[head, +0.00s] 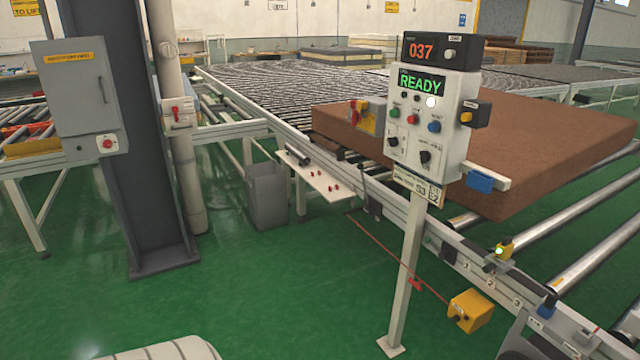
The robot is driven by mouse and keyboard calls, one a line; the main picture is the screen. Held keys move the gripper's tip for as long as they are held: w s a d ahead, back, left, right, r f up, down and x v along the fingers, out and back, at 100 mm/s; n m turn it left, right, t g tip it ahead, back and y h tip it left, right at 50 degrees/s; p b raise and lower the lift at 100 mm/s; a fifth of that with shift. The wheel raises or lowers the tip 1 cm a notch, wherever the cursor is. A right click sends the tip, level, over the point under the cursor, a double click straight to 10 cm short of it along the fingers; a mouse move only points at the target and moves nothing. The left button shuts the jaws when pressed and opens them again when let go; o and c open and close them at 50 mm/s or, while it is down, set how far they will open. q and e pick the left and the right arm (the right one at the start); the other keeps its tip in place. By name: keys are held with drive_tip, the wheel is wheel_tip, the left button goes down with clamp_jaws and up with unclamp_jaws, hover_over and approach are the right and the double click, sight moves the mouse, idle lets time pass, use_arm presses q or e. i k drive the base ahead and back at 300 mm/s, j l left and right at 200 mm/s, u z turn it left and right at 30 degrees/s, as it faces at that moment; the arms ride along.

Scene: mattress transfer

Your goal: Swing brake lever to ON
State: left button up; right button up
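A grey control panel (427,120) stands on a white post at centre right. Its green screen reads READY, and an orange display (422,51) above reads 037. Black switches (424,157) sit low on its face; their small labels are too small to read surely. A yellow and grey box with a red handle (355,112) sits at its left. Another small box with a red handle (176,114) is on the pipe at left. I cannot tell which of these is the brake lever, nor its setting. Neither of my grippers shows clearly.
A brown mattress (560,145) lies on the roller conveyor (590,260) behind the panel. A yellow foot pedal box (470,310) is on the floor, right of the post. A dark column (135,150), grey cabinet (78,87) and grey bin (267,195) stand left. Green floor (270,290) is clear in front.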

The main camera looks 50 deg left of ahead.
sight(364, 185)
drive_tip(key=u, duration=1.45)
drive_tip(key=i, duration=0.2)
